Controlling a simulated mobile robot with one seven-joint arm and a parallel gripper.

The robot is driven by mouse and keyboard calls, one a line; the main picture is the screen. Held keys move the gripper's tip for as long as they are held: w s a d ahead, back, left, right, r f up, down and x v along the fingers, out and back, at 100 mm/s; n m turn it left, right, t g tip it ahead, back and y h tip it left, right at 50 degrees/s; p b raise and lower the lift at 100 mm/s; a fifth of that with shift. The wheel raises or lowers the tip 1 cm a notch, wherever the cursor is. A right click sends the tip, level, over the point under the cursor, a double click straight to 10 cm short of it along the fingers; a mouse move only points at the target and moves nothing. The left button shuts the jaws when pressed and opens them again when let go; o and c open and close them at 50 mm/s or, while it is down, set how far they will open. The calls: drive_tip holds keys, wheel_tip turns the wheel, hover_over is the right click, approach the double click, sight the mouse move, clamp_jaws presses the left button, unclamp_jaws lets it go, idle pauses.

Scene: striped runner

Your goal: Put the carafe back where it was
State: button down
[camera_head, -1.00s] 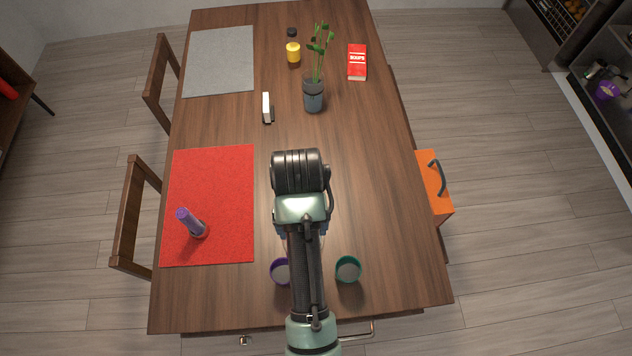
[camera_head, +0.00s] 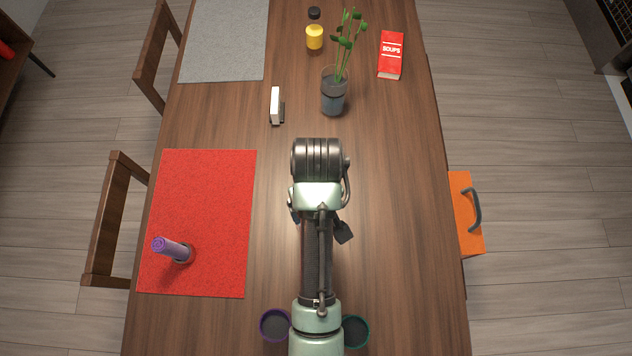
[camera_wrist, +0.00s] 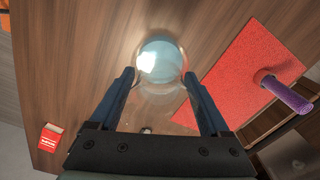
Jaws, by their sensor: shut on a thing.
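A clear glass vessel with a pale blue round part, which I take to be the carafe (camera_wrist: 160,62), sits between the fingers of my gripper (camera_wrist: 162,78) in the wrist view. The fingers are shut on its sides. Wood tabletop shows around and through the glass. In the head view my arm hides the carafe and most of the gripper, above the middle of the table (camera_head: 390,180). I cannot tell whether the carafe touches the table.
A red mat (camera_head: 205,200) bears a purple-topped cylinder (camera_head: 172,248). A purple cup (camera_head: 275,324) and a green cup (camera_head: 356,331) flank my arm. Farther back are a white block (camera_head: 275,105), potted plant (camera_head: 334,95), yellow bottle (camera_head: 314,37) and soup box (camera_head: 391,55).

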drive_tip(key=s+r+n+p, duration=0.1)
drive_tip(key=n+p, duration=0.1)
drive_tip(key=s+r+n+p, duration=0.2)
drive_tip(key=shift+d+r+n, duration=0.1)
drive_tip(key=shift+r+n, duration=0.05)
drive_tip(key=shift+n, duration=0.25)
drive_tip(key=shift+s+d+r+n+p, duration=0.1)
drive_tip(key=shift+s+r+n+p, duration=0.1)
drive_tip(key=shift+s+n+p, duration=0.35)
drive_tip(key=shift+n, duration=0.25)
wheel_tip(320, 180, down, 10)
drive_tip(key=shift+w+f, duration=0.1)
drive_tip(key=shift+w, duration=0.05)
